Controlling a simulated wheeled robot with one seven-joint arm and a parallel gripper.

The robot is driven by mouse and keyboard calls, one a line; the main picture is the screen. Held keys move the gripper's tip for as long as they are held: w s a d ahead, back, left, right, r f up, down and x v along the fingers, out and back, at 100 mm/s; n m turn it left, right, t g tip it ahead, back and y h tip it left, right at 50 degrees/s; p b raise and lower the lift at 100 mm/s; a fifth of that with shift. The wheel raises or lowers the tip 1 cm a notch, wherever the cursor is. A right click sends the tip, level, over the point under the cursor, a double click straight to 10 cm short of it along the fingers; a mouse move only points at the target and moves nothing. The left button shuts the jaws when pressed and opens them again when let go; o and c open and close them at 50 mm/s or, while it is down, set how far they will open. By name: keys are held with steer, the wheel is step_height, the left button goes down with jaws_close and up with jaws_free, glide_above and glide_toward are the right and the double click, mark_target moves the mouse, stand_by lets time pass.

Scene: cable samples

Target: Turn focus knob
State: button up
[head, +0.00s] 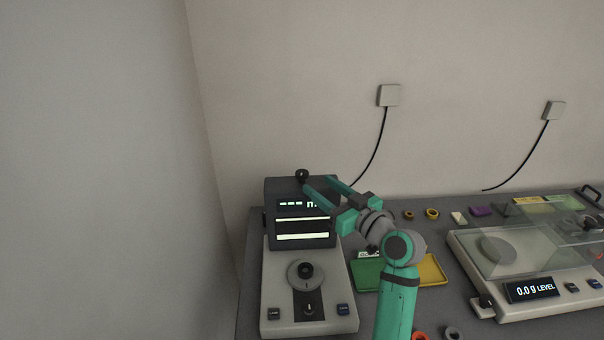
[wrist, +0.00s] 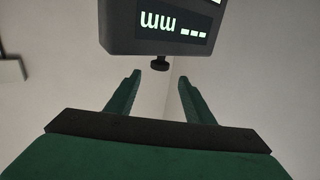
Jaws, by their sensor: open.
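A grey instrument (head: 307,187) with a lit screen stands at the left of the bench. A small dark knob (head: 302,174), which looks like the focus knob, sits on its top; it also shows in the wrist view (wrist: 160,63). My gripper (head: 317,183) is open at the instrument's upper right, its fingers pointing towards the knob. In the wrist view my gripper (wrist: 159,77) has its two fingertips either side of the knob's line, with the knob roughly centred just beyond them. No contact shows. The gripper hides part of the screen in the head view.
The instrument's pale base has a round dial (head: 305,271) and buttons. A green tray (head: 367,275) and a yellow tray (head: 432,270) lie right of it. A balance (head: 531,290) stands further right. The space above the instrument is clear.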

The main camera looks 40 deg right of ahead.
mark_target(306, 176)
steer(key=w, duration=0.9)
steer(key=shift+w, duration=0.15)
steer(key=c, duration=1)
